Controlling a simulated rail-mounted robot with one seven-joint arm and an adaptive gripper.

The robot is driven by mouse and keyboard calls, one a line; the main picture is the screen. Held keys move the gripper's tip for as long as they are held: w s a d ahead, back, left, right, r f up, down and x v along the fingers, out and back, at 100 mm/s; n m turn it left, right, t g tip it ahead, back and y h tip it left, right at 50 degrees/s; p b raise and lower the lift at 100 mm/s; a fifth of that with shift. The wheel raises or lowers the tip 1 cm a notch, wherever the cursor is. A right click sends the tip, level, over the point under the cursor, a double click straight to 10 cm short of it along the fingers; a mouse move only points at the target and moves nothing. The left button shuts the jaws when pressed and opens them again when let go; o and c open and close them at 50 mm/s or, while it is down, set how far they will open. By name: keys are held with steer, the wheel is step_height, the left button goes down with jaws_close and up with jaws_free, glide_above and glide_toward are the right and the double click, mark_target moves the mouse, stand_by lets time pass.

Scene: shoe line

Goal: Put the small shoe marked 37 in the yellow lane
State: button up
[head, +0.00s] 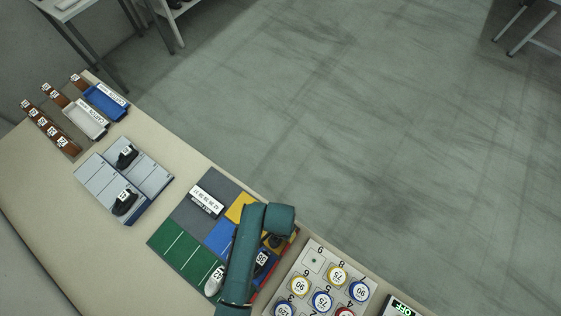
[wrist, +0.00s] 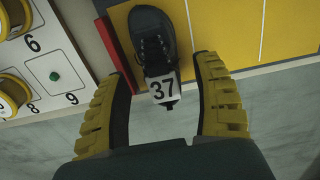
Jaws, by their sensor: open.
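The dark shoe with the white tag marked 37 (wrist: 160,88) lies on the yellow lane (wrist: 222,35) in the wrist view, near the lane's edge. Its tag end reaches toward my gripper. My gripper (wrist: 154,45) is open, with one finger on each side of the shoe and gaps between. In the head view, the yellow lane (head: 240,206) is partly covered by my arm. A dark shoe (head: 276,241) shows just right of my arm there; its number cannot be read.
A numbered board with round pieces (head: 322,300) stands right of the lanes. A shoe marked 38 (head: 262,259) and a light shoe (head: 214,281) lie near my arm. Two dark shoes sit on a grey rack (head: 98,178). Trays (head: 85,121) stand at the far left.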

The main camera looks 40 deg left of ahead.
step_height(320, 180, up, 11)
steer(key=p, duration=0.1)
steer(key=shift+f, duration=0.2)
steer(key=w+d+r+t+y, duration=0.15)
steer(key=w+r+t, duration=0.35)
steer(key=w+r, duration=0.5)
steer(key=w+d+r+t+y, duration=0.15)
steer(key=w+r+t, duration=0.45)
steer(key=r, duration=0.7)
steer(key=s+d+r+t+h, duration=0.1)
steer(key=d+r+t, duration=0.2)
steer(key=r, duration=0.8)
steer(key=s+d+r+t+h, duration=0.1)
steer(key=d+r+t, duration=0.3)
steer(key=r, duration=0.7)
steer(key=s+d+r+t+h, duration=0.1)
steer(key=s+d+r+t, duration=0.2)
steer(key=d+r, duration=0.3)
step_height(320, 180, up, 5)
steer(key=shift+r+m+t, duration=0.15)
steer(key=shift+m+t, duration=0.15)
steer(key=shift+t, duration=0.3)
